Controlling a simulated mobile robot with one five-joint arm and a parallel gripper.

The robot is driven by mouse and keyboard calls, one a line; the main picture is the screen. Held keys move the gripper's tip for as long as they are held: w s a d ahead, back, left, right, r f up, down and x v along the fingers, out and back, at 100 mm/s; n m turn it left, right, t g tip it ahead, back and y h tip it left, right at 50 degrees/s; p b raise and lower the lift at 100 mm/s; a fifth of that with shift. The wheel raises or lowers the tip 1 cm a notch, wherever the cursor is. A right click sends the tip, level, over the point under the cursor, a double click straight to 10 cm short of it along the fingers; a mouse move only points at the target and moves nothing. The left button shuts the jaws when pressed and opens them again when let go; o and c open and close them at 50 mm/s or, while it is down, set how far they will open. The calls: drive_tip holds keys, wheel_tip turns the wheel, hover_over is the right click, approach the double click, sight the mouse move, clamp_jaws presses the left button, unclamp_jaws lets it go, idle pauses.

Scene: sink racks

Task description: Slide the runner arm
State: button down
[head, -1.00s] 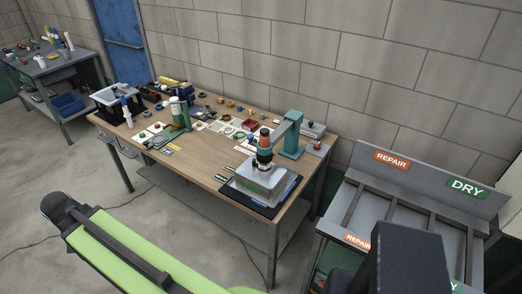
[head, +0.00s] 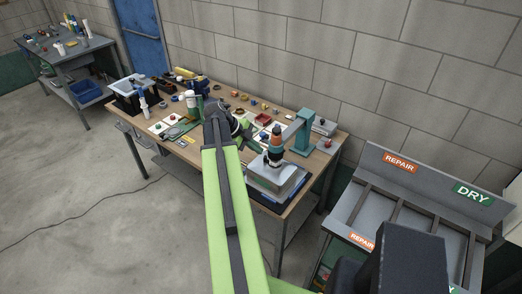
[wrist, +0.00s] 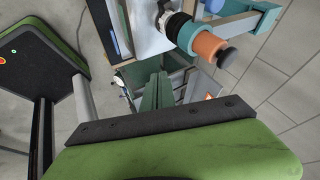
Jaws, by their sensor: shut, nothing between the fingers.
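A teal stand (head: 304,131) with a horizontal arm (head: 291,131) is at the right end of the workbench. The arm carries an orange and black tool head (head: 275,148) over a grey metal block (head: 277,176). I cannot tell which part is the runner arm. My gripper (head: 250,141) is left of the tool head, over the bench. Its green fingers (wrist: 158,88) are together and empty, apart from the head.
The workbench (head: 177,148) holds several small parts, cards and bottles on its left and back. A grey rack (head: 412,215) with REPAIR and DRY labels stands at right. A second bench (head: 75,58) is at far left. The floor at left is open.

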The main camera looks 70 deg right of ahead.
drive_tip(key=s+d+f+b, duration=0.4)
drive_tip(key=d+f, duration=0.1)
drive_tip(key=d, duration=0.1)
drive_tip(key=shift+s+d+f, duration=0.25)
drive_tip(key=shift+f, duration=0.15)
